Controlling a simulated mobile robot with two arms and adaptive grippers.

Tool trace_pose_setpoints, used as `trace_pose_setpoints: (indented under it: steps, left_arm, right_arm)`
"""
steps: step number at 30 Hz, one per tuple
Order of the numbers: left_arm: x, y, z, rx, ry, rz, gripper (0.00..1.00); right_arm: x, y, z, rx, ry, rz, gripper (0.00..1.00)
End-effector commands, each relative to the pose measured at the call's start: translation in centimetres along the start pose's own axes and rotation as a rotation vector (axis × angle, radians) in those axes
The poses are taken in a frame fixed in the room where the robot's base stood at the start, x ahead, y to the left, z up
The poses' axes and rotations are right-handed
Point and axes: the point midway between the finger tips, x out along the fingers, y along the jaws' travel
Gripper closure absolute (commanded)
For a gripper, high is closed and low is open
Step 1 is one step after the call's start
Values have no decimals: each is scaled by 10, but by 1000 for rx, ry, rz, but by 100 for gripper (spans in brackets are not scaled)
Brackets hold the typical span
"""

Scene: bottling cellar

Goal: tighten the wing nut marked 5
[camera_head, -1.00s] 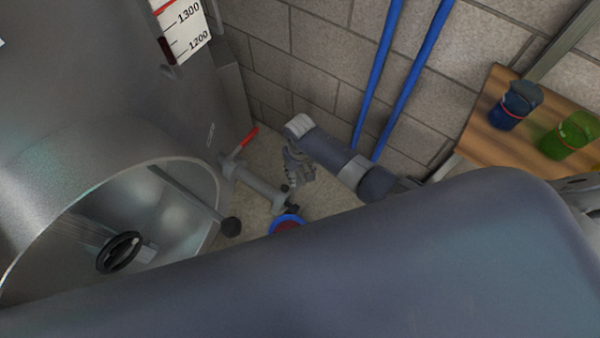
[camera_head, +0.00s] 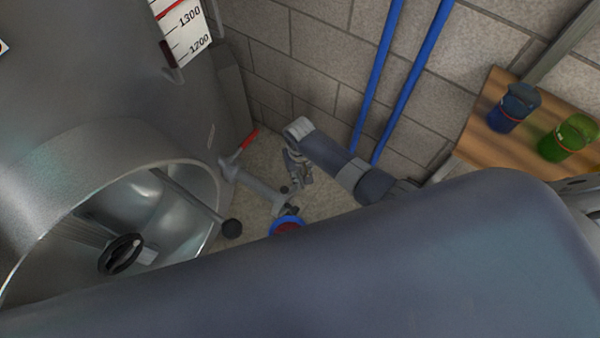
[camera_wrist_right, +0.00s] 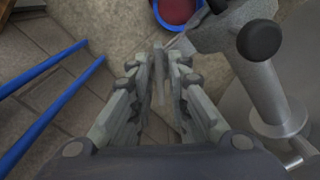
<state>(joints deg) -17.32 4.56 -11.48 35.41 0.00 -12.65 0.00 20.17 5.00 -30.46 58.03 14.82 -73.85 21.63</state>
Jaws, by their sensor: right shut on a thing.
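My right gripper (camera_head: 291,187) reaches down to the free end of a steel outlet pipe (camera_head: 262,192) low on the tank. In the right wrist view, my right gripper (camera_wrist_right: 160,65) is shut on a thin grey piece (camera_wrist_right: 158,77), which looks like a wing of the wing nut. The fingers hide most of it, and I cannot read a number on it. My left gripper is not in view.
A red-handled valve lever (camera_head: 246,142) and a black-knobbed arm (camera_head: 231,228) are close by. A blue bucket (camera_head: 288,221) with red contents stands below the pipe end. Blue pipes (camera_head: 410,85) run along the brick wall; a wooden shelf (camera_head: 487,137) carries jugs.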

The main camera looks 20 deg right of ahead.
Motion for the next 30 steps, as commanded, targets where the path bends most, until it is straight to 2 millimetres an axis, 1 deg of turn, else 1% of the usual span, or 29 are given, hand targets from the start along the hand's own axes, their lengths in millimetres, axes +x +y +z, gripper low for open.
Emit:
trace_pose_setpoints:
  steps: [1,5,15,24,30]
  left_arm:
    - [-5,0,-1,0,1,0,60]
    - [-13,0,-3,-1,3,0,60]
    - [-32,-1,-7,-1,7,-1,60]
    - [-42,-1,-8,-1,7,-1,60]
    - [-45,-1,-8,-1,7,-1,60]
  right_arm:
    - [-2,-1,1,27,-2,0,100]
    - [-3,-1,1,120,-3,0,100]
    - [-2,-2,1,436,-4,-2,100]
    - [-1,-1,1,698,-4,0,100]
    - [0,-1,1,829,-3,-1,100]
